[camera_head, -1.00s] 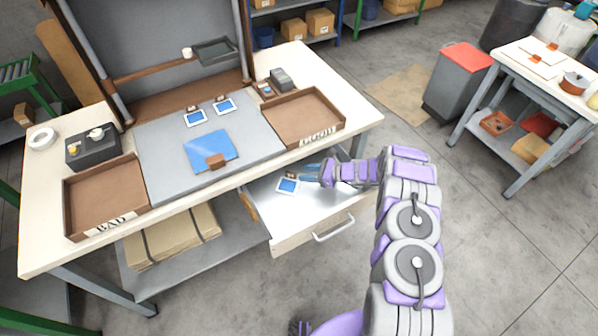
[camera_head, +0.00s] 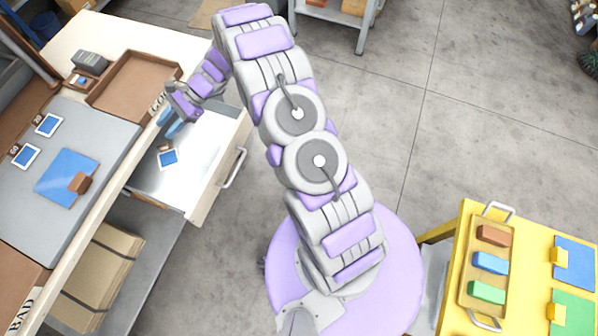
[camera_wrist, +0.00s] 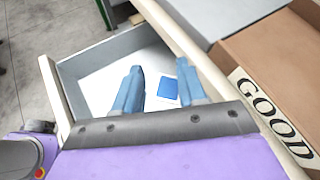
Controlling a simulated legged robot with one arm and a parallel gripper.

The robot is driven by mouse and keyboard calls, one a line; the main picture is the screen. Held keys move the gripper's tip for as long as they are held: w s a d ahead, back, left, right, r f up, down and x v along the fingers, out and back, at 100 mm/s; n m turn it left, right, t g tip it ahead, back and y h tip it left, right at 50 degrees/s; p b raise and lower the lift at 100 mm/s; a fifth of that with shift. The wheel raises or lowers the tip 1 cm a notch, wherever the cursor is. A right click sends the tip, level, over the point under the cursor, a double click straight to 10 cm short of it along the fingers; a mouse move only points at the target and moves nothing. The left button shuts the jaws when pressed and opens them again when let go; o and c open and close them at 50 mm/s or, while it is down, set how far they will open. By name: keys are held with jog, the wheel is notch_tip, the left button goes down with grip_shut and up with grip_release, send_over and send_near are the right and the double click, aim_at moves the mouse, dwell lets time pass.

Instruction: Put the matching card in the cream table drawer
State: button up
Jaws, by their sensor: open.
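A white card with a blue square (camera_head: 168,158) lies in the open cream drawer (camera_head: 206,192), near a small brown block. It also shows in the wrist view (camera_wrist: 168,88), on the drawer floor between and beyond my fingertips. My gripper (camera_wrist: 160,86) is open, with its two blue fingers apart and nothing held between them. In the head view my gripper (camera_head: 170,122) is over the back part of the drawer, partly hidden by my wrist. Two similar blue-and-white cards (camera_head: 47,125) (camera_head: 25,156) lie on the grey mat (camera_head: 100,132).
A brown GOOD tray (camera_head: 135,82) stands on the table beside the drawer. A blue panel with a brown block (camera_head: 62,172) lies on the mat. A yellow table (camera_head: 530,225) with coloured blocks stands at right. Grey floor (camera_head: 410,110) is clear between.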

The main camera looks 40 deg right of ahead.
jog(key=s+d+r+n+g+h, duration=0.1)
jog(key=s+r+n+g+h, duration=0.2)
jog(key=s+r, duration=0.65)
jog(key=s+d+r+n+h, duration=0.2)
jog(key=s+r+n, duration=0.5)
jog(key=s, duration=0.4)
jog(key=s+d+r+n+h, duration=0.1)
jog(key=s+d+r+h, duration=0.1)
jog(key=s+d, duration=0.2)
jog(key=s+d+r+n+h, duration=0.2)
jog(key=s+d, duration=0.3)
jog(key=s, duration=0.6)
jog(key=s+d+r+n+t+h, duration=0.1)
jog(key=s+d+r+n+h, duration=0.1)
jog(key=s, duration=0.6)
jog(key=shift+d+h, duration=0.7)
jog(key=shift+d, duration=0.55)
jog(key=shift+w+r, duration=0.1)
jog(key=shift+c, duration=0.3)
